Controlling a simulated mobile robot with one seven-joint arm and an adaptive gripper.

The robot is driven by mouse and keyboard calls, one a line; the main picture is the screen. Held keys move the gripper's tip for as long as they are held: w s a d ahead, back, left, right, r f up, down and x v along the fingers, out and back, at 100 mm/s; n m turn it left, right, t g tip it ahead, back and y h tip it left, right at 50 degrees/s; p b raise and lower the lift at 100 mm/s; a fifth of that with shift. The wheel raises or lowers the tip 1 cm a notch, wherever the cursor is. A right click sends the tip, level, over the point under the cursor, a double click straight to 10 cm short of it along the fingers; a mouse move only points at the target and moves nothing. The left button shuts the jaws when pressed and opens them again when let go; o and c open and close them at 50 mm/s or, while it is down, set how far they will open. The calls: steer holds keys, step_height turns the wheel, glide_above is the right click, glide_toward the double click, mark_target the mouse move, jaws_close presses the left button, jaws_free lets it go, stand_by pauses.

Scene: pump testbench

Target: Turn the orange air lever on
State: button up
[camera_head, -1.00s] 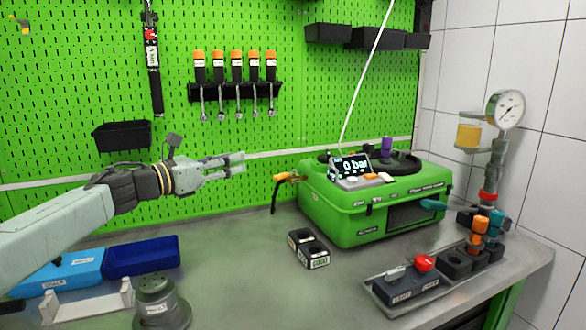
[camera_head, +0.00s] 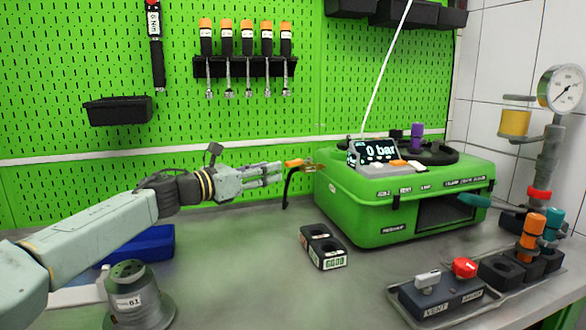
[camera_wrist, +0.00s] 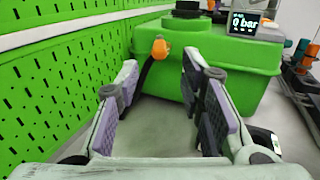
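The orange air lever (camera_head: 293,163) sits on the left side of the green pump unit (camera_head: 350,205), with a dark hose hanging below it. My gripper (camera_head: 280,173) is just left of the lever in the head view, its fingers pointing at it. In the wrist view my gripper (camera_wrist: 160,85) is open and empty, with its two fingers well apart. The lever (camera_wrist: 160,48) shows ahead, between and beyond the fingertips. Whether a finger touches the lever is not clear. The display (camera_head: 376,151) on the unit reads 0 bar.
A green pegboard (camera_head: 90,60) runs close along the back and left of my gripper. A blue bin (camera_head: 150,244) and a grey fitting (camera_head: 138,300) stand near my arm.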

mark_target(286, 165)
steer(key=p+x, duration=0.1)
steer(key=x, duration=0.8)
steer(key=shift+p, duration=0.3)
steer(key=shift+c, duration=0.4)
jaws_close()
steer(key=shift+a, duration=0.1)
